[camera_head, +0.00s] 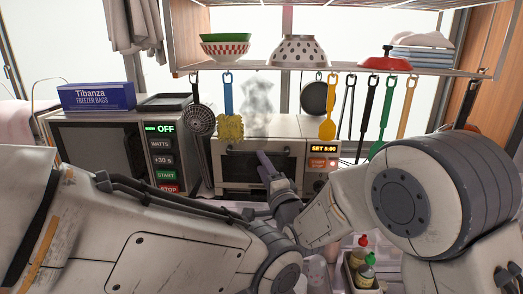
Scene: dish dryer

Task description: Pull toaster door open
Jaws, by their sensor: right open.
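The toaster oven (313,150) stands on the counter in the middle of the head view, with a lit display reading "SET 5:00". Its dark glass door (236,168) looks shut. My right gripper (265,166) is in front of the door, with its fingers pointing up and covering part of the glass. It is open; whether a finger touches the door or its handle I cannot tell. My left arm crosses the lower left of the view, and its gripper does not show.
A microwave (100,150) stands left of the toaster, with a freezer bag box (97,97) on top. Utensils, among them a black skimmer (201,120) and a yellow brush (229,128), hang from the shelf above. Bottles (364,268) stand in a caddy at lower right.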

